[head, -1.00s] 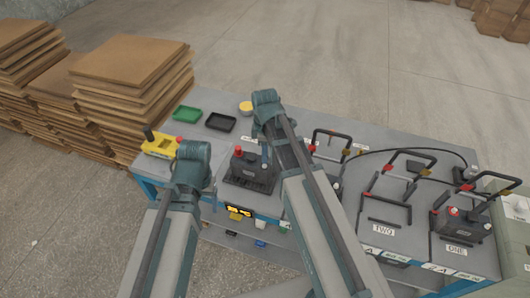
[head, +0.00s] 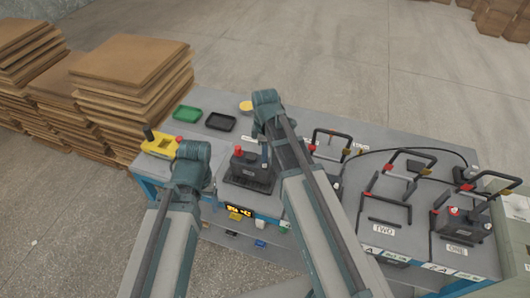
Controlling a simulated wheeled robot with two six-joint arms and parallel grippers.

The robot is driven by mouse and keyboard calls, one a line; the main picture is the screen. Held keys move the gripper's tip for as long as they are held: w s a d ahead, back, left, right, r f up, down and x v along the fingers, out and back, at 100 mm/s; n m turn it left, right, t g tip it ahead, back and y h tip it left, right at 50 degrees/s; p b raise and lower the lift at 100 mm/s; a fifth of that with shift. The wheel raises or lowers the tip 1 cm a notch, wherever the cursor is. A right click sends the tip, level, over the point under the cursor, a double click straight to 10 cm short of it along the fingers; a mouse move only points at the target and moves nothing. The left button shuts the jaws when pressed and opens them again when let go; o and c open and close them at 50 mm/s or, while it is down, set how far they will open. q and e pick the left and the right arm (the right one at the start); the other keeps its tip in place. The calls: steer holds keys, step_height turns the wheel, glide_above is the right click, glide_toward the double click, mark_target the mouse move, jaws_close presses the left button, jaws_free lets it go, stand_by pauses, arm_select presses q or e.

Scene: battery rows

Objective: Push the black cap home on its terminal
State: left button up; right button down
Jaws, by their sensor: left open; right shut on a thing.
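A dark battery (head: 245,176) stands near the front edge of the bench, left of the middle. A red cap (head: 238,151) is on its left terminal. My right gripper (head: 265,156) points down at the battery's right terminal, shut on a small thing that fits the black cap. The cap is too small and covered to make out, so I cannot tell how it sits on the terminal. My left gripper (head: 192,178) is open, left of the battery and apart from it; its fingers are mostly hidden by my arm.
A yellow device (head: 158,144), a green tray (head: 187,113) and a black tray (head: 220,122) stand at the left of the bench. Black-handled frames and another battery (head: 462,224) stand at the right.

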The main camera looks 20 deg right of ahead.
steer(key=shift+f+b, duration=1.45)
steer(key=shift+b, duration=0.05)
stand_by(1.5)
steer(key=shift+c, duration=0.4)
jaws_free()
steer(key=shift+r, duration=0.2)
steer(key=shift+r+p, duration=3.35)
steer(key=shift+p, duration=0.2)
